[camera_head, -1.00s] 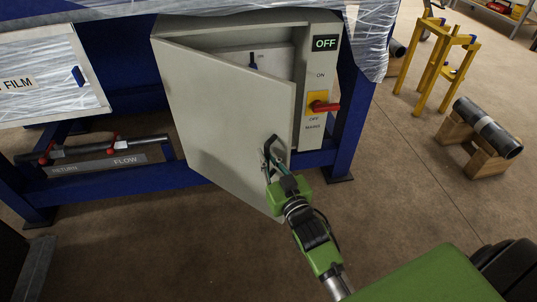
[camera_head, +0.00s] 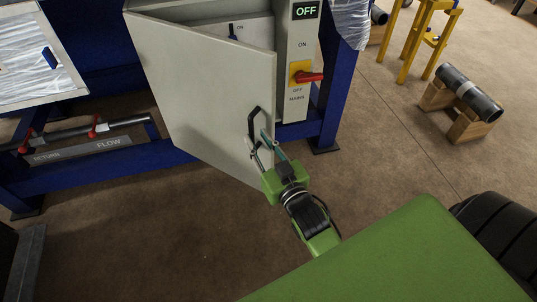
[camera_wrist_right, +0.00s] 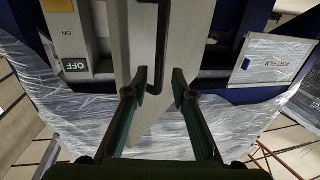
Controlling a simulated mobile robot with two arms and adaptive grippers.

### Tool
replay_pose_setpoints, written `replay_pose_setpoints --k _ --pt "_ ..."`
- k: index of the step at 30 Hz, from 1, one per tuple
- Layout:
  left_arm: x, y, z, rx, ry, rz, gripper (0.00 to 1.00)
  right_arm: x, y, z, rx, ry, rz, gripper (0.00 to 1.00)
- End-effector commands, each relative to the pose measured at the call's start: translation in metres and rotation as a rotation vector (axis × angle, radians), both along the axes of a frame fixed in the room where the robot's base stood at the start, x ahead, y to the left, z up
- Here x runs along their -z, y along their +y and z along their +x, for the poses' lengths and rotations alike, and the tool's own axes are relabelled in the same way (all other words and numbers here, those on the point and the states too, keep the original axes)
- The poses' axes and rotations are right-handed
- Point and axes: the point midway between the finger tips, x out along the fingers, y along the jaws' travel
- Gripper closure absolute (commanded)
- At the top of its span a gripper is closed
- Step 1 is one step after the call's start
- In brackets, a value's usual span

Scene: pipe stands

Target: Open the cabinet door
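The beige cabinet door (camera_head: 205,90) stands ajar, its free right edge swung out from the cabinet (camera_head: 297,100) and the interior partly showing at the top. A black bar handle (camera_head: 253,124) is on the door near its free edge. My right gripper (camera_head: 262,143) is at the handle's lower part. In the right wrist view the handle (camera_wrist_right: 162,45) runs down between the two separated fingertips of my right gripper (camera_wrist_right: 160,84); I see a gap on both sides, and contact cannot be told. My left gripper is not in view.
A red rotary switch (camera_head: 308,76) and an OFF display (camera_head: 305,11) are on the cabinet front. A blue frame (camera_head: 340,80) surrounds the cabinet. A pipe on wooden blocks (camera_head: 468,92) and a yellow stand (camera_head: 415,45) are at right. The brown floor between is clear.

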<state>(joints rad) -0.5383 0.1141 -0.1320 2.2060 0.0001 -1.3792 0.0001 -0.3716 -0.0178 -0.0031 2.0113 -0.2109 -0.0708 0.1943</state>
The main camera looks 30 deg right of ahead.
Motion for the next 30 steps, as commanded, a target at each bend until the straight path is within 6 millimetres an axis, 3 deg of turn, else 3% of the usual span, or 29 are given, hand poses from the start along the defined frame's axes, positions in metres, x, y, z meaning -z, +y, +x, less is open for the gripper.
replay_pose_setpoints --k 6,12,23,26,30 --pt "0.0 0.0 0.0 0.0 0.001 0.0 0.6 0.0 0.001 -0.044 0.0 0.002 -0.001 0.76" --pt "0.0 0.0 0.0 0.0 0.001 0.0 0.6 0.0 0.001 -0.066 0.0 0.001 -0.001 0.76" --pt "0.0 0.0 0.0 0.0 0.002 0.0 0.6 -0.001 0.001 -0.071 0.0 -0.001 -0.001 0.76" --pt "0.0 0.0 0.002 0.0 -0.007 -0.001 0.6 0.0 0.0 -0.071 0.002 0.001 0.009 1.0" --pt "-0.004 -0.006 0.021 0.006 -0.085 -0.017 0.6 0.007 -0.01 -0.069 0.018 0.018 0.124 1.0"
